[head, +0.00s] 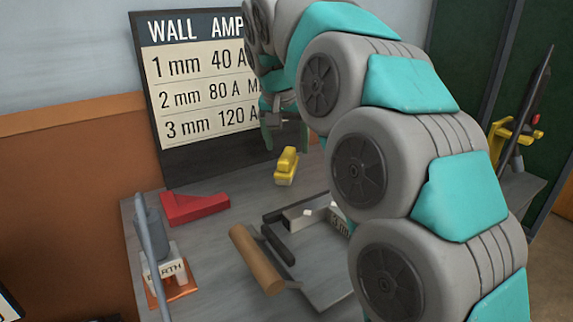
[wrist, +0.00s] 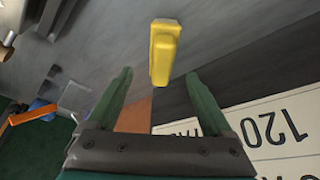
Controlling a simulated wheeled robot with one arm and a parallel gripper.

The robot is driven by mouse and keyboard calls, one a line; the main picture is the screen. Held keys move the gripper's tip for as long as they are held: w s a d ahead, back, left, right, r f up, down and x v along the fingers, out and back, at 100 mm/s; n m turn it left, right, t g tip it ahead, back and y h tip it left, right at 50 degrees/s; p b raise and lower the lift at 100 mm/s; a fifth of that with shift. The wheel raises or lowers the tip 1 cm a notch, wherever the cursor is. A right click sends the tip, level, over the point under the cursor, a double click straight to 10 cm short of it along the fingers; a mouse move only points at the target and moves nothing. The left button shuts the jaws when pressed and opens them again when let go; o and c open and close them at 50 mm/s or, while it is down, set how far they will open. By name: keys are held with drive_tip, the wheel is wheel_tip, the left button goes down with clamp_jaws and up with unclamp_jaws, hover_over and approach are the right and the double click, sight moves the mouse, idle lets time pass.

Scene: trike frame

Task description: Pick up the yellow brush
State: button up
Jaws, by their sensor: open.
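The yellow brush (head: 286,164) stands on the grey workbench in front of the wall chart, with a pale lower part. In the wrist view the brush (wrist: 164,52) lies ahead of my fingers, roughly between their lines and a little beyond the tips. My gripper (head: 286,136) is open and empty, above and behind the brush near the chart. Its two green fingers (wrist: 158,76) are wide apart in the wrist view. Nothing shows touching the brush. My arm hides part of the bench on the right.
A red wedge-shaped block (head: 195,207) lies left of the brush. A brown cylinder (head: 256,260) and dark metal bars (head: 290,215) lie in front. The EARTH block (head: 165,268) stands at the front left. The wall chart (head: 200,80) rises close behind the brush.

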sight(287, 154)
drive_tip(key=x, duration=0.5)
drive_tip(key=shift+a+p, duration=0.15)
drive_tip(key=shift+p, duration=0.15)
drive_tip(key=shift+c, duration=0.2)
drive_tip(key=shift+s, duration=0.1)
clamp_jaws()
